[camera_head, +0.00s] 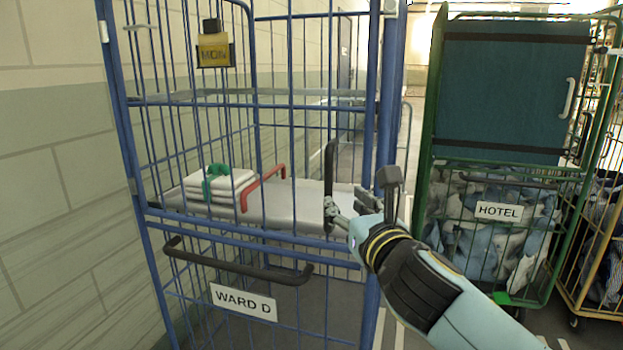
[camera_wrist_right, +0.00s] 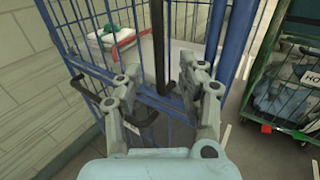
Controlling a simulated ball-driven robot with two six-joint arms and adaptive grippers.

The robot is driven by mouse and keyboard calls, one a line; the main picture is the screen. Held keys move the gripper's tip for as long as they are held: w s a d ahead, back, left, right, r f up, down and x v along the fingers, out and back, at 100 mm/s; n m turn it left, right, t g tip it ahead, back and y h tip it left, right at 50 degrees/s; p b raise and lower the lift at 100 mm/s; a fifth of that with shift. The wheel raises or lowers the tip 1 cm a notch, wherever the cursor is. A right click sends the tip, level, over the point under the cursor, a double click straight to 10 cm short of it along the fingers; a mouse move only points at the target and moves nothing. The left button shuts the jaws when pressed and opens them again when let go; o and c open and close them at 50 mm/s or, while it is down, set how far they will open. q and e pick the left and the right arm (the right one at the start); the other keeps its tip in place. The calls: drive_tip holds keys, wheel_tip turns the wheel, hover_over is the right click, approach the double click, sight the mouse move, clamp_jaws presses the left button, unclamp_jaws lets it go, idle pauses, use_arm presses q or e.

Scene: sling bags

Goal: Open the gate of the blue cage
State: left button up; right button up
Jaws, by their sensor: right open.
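The blue cage (camera_head: 374,90) stands in front of me, with a barred front and a "WARD D" sign low down. Its upper front gate (camera_head: 290,103) looks shut against the right post. A vertical black handle (camera_head: 329,170) is on the gate's right side. It also shows in the right wrist view (camera_wrist_right: 158,40). My right gripper (camera_head: 343,212) is open at the handle's lower part. In the wrist view its two fingers are on either side of the handle's line; I cannot tell whether they touch it. My left gripper is out of view.
A horizontal black handle (camera_head: 240,270) crosses the lower front. Inside, folded white linen (camera_head: 232,186) with a green band lies on a grey shelf, near a red bar (camera_head: 265,184). A green cage (camera_head: 425,160) stands at the right. A block wall (camera_head: 50,200) is close on the left.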

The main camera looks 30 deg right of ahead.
sight(329, 188)
drive_tip(key=x, duration=0.9)
drive_tip(key=shift+w+f, duration=0.1)
drive_tip(key=shift+w, duration=0.2)
clamp_jaws()
drive_tip(key=shift+a, duration=0.1)
